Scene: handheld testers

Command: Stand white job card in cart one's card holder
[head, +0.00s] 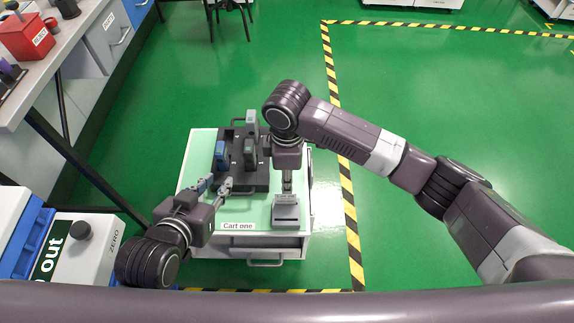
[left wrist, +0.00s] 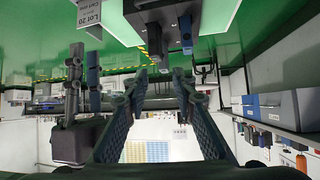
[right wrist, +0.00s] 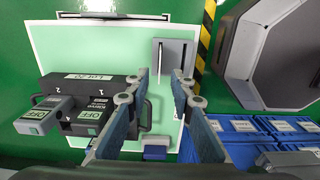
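The white job card (left wrist: 95,12), printed "Lot 20 Cart one", shows at the top of the left wrist view with a grey tab. In the head view the card (head: 286,197) looks upright at the grey card holder (head: 285,215) on cart one (head: 200,150). From above, the holder (right wrist: 173,90) shows a thin line along its slot; how deep the card sits is hidden. My right gripper (head: 287,188) is just above the holder, its fingers apart on either side of that line. My left gripper (head: 215,184) is open and empty beside the tester rack.
The dark rack (head: 258,180) with several handheld testers stands left of the holder. A blue-faced tester (head: 221,155) is on its left. A bench with a red box (head: 27,38) is at far left. Green floor (head: 430,80) is clear on the right.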

